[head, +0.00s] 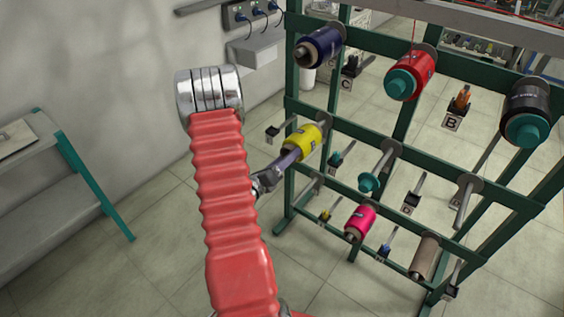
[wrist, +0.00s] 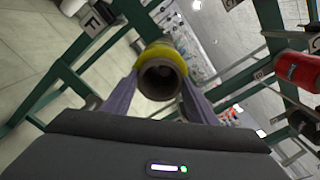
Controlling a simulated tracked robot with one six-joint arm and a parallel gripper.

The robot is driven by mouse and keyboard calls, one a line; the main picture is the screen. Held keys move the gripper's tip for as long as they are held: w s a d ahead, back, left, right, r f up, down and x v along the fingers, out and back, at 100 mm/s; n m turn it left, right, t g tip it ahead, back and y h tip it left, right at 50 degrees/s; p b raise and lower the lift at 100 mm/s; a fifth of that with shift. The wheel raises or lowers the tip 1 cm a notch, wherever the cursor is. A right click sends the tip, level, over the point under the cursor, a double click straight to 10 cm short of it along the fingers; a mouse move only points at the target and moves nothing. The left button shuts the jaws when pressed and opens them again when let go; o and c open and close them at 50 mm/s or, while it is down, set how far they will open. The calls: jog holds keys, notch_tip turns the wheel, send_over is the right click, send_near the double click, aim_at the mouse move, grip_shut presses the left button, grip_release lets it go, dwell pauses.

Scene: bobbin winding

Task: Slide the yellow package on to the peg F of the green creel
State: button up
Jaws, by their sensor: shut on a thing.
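The yellow package (head: 306,142) is at the left of the green creel's (head: 290,108) middle row, in front of a peg's round plate. In the wrist view the yellow package (wrist: 176,54) shows its open tube end towards me. My gripper (head: 287,160) is shut on it, with a finger on each side in the wrist view (wrist: 160,88). A tag with the letter F (wrist: 92,22) hangs on the frame at the upper left of the wrist view. Peg F itself is hidden behind the package. I cannot tell whether it is inside the tube.
The creel holds a dark blue package (head: 320,46), a red one (head: 409,76), a black one (head: 527,108) and a pink one (head: 360,222). A shelf (head: 55,215) stands by the left wall.

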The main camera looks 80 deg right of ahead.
jog(key=shift+x, duration=1.05)
jog(key=shift+x, duration=1.75)
jog(key=shift+f, duration=0.25)
jog(key=o, duration=1.2)
jog(key=shift+o, duration=0.2)
jog(key=shift+a, duration=0.15)
jog(key=v, duration=1.3)
jog(key=shift+w+a, duration=0.15)
jog(key=shift+a, duration=0.05)
